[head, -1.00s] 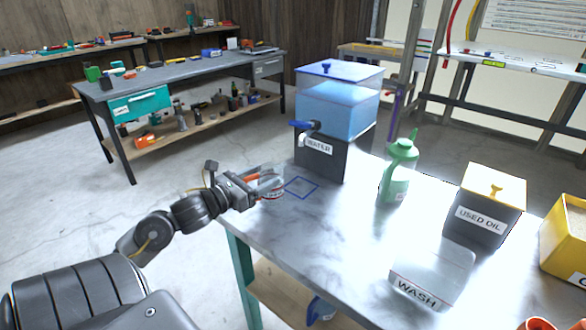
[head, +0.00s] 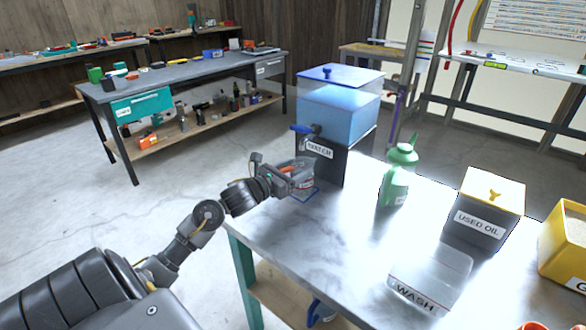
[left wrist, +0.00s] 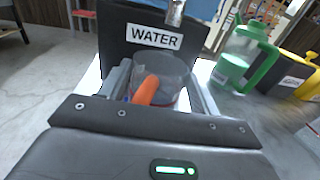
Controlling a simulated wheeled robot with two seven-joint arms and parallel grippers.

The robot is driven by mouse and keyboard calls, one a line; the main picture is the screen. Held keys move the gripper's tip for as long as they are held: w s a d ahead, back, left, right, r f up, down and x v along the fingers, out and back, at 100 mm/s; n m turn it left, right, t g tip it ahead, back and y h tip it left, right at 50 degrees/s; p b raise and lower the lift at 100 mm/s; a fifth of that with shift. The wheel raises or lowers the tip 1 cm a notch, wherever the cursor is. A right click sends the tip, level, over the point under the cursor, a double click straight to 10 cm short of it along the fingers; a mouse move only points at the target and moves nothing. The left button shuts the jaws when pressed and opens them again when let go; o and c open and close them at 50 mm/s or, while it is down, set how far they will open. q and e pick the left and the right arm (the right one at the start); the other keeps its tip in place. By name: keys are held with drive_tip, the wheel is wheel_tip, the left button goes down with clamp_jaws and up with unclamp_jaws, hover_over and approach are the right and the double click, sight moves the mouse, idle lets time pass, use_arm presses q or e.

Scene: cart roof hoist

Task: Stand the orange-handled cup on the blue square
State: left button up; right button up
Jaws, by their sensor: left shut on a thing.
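The clear cup with an orange handle (left wrist: 146,91) is between the fingers of my left gripper (left wrist: 160,96) in the left wrist view, handle toward my wrist. In the head view my left gripper (head: 292,178) is shut on the cup (head: 302,178), which looks upright. The cup is over the blue square outline (head: 313,194) on the table, in front of the water tank. The square is mostly hidden by cup and gripper. I cannot tell whether the cup touches the table. My right gripper is not in view.
The water tank (head: 338,108) with its blue-handled tap (head: 303,129) stands close behind the cup. A green bottle (head: 397,178), a used oil box (head: 484,208), a clear wash tray (head: 430,278) and a yellow bin (head: 566,245) stand to the right. The table's middle is bare.

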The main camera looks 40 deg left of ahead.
use_arm(q)
drive_tip(key=shift+s, duration=0.1)
drive_tip(key=shift+f, duration=0.1)
drive_tip(key=o, duration=1)
drive_tip(key=shift+c, duration=0.2)
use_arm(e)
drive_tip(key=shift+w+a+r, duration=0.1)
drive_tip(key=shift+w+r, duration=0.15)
use_arm(q)
drive_tip(key=shift+s+a, duration=0.15)
drive_tip(key=shift+s, duration=0.85)
drive_tip(key=s, duration=0.3)
drive_tip(key=s+b, duration=0.1)
drive_tip(key=s, duration=0.2)
drive_tip(key=s+a, duration=0.1)
drive_tip(key=s, duration=0.3)
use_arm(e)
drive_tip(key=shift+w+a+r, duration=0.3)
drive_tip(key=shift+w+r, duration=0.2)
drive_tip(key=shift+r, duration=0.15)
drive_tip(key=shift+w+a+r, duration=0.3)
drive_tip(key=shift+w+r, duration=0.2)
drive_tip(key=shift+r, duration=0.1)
